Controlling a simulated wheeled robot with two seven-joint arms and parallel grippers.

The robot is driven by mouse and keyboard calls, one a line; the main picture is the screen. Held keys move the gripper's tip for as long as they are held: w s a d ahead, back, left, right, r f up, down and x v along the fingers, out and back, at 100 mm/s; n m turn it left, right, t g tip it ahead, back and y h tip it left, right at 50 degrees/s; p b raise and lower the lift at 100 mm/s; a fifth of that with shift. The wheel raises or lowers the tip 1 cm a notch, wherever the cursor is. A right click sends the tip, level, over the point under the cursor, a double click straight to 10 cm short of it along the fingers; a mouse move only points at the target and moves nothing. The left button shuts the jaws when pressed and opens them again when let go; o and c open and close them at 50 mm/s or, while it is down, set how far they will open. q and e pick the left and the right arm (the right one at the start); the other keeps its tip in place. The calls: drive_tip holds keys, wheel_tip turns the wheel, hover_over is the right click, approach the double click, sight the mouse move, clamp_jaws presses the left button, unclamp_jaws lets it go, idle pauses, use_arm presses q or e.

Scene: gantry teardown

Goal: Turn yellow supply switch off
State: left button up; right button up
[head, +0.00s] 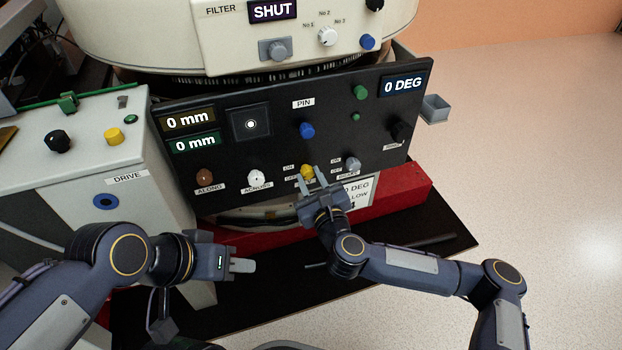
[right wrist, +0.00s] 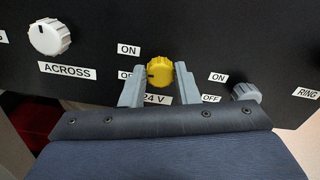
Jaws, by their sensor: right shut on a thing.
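The yellow supply switch (head: 306,170) is a ribbed knob low on the black panel (head: 225,165). In the right wrist view, the yellow knob (right wrist: 161,72) sits between the fingertips, above a "24 V" label. ON and OFF labels stand to its left, the OFF label partly hidden by a finger. A dark mark shows on the knob's left side, about level with OFF. My right gripper (head: 311,174) is shut on the knob, a finger on each side. My left gripper (head: 243,265) is away from the panel, in front of it and lower left; its finger gap is not visible.
A white knob (head: 256,177) labelled ACROSS is left of the switch. A grey knob (head: 353,164) with its own ON and OFF labels is close on the right. A blue knob (head: 307,130) is above. A drive box (head: 75,140) with another yellow knob (head: 113,136) stands left.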

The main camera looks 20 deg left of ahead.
drive_tip(key=n+p, duration=0.2)
drive_tip(key=n, duration=0.2)
drive_tip(key=shift+a+r, duration=0.1)
drive_tip(key=n+p, duration=0.2)
drive_tip(key=n, duration=0.2)
drive_tip(key=shift+n, duration=0.3)
drive_tip(key=n, duration=0.4)
drive_tip(key=shift+f, duration=0.25)
drive_tip(key=shift+f+n, duration=0.15)
drive_tip(key=shift+n, duration=2.35)
drive_tip(key=shift+s, duration=0.1)
drive_tip(key=o, duration=1)
